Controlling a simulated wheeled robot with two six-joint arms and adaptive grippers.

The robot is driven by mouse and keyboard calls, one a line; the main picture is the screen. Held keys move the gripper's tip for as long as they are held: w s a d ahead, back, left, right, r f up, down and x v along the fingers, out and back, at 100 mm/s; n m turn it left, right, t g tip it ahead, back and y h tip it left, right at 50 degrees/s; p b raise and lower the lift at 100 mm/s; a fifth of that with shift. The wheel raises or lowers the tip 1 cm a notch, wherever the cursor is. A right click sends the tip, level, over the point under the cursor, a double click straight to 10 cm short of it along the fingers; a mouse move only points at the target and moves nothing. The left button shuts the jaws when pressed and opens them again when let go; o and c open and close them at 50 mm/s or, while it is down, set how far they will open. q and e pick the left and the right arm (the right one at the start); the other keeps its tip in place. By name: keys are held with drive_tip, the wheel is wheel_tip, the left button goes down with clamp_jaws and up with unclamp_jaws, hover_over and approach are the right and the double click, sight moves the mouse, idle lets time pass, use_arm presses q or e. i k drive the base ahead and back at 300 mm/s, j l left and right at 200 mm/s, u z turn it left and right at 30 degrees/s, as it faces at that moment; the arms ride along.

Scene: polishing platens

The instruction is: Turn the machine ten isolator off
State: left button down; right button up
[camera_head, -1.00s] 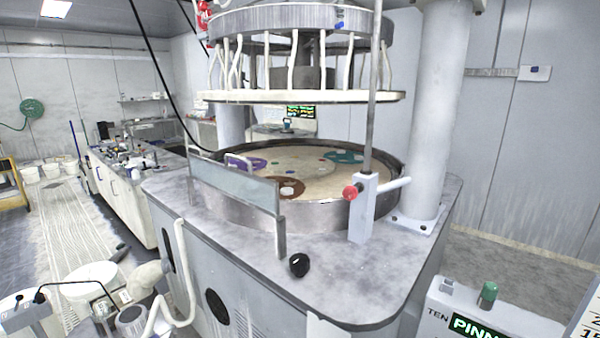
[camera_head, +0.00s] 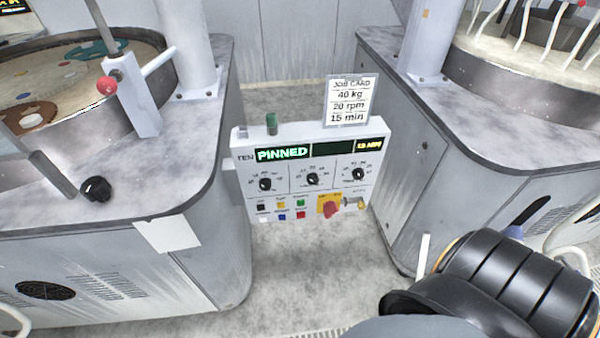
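The machine ten control box (camera_head: 292,190) stands in the middle, between two polishing machines. Its top strip reads TEN, with a lit green PINNED display (camera_head: 282,153) and a 15 MIN display. A red rotary isolator handle (camera_head: 330,209) on a yellow plate sits at the lower right of its face. The isolator's exact setting is too small to read. Neither gripper shows. A black, ribbed arm part of mine fills the lower right corner, with its end out of view.
Three black dials and several small coloured buttons (camera_head: 300,203) share the box face. A job card (camera_head: 350,100) reading 40 kg, 20 rpm, 15 min stands on top beside a green lamp (camera_head: 271,123). Machine cabinets flank it; bare floor (camera_head: 300,265) lies in front.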

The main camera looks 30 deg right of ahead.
sight(330, 209)
drive_tip(key=i+l+z, duration=0.1)
drive_tip(key=z, duration=1.25)
drive_tip(key=l, duration=0.1)
